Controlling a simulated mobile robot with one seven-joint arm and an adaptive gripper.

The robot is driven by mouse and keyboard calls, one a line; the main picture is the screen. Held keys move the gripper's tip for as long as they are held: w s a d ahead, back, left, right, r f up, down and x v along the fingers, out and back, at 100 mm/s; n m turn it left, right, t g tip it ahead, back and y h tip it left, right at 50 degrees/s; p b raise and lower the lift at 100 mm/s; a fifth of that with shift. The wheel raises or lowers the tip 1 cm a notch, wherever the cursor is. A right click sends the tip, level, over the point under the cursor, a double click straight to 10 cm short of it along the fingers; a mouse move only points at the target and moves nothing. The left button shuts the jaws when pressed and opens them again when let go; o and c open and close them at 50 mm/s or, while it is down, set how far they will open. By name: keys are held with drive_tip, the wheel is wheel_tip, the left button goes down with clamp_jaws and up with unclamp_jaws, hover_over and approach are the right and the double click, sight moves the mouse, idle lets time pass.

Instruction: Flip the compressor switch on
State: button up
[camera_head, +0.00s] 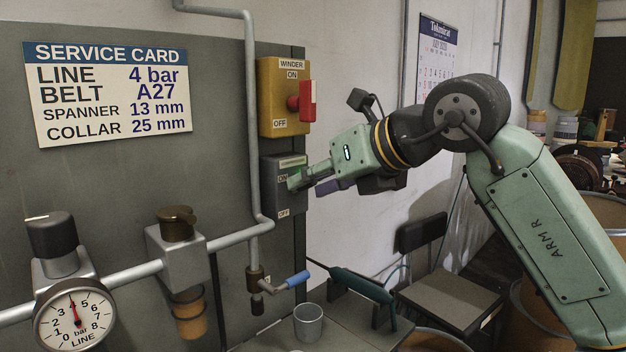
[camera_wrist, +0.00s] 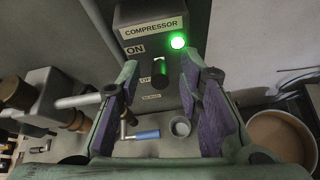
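The compressor switch box (camera_head: 271,197) is a dark grey box on the panel, below the yellow winder box. In the wrist view, its COMPRESSOR label, ON and OFF marks and a lit green lamp (camera_wrist: 178,43) show. The switch (camera_wrist: 159,68) is a small dark lever between the ON and OFF marks; its lean is hard to tell. My gripper (camera_head: 308,183) is in front of the box and hides part of it in the head view. In the wrist view, my gripper (camera_wrist: 160,75) has its fingers apart, one each side of the switch, with nothing between them. Contact cannot be told.
The yellow winder box (camera_head: 275,98) with a red handle (camera_head: 306,100) sits just above. A grey pipe (camera_head: 250,130) runs down left of the boxes. A line gauge (camera_head: 74,318) reads about 4 bar. A blue-handled valve (camera_head: 297,280) and a metal cup (camera_head: 308,323) are below.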

drive_tip(key=v, duration=1.1)
drive_tip(key=shift+s+d+r, duration=0.2)
drive_tip(key=shift+d, duration=0.05)
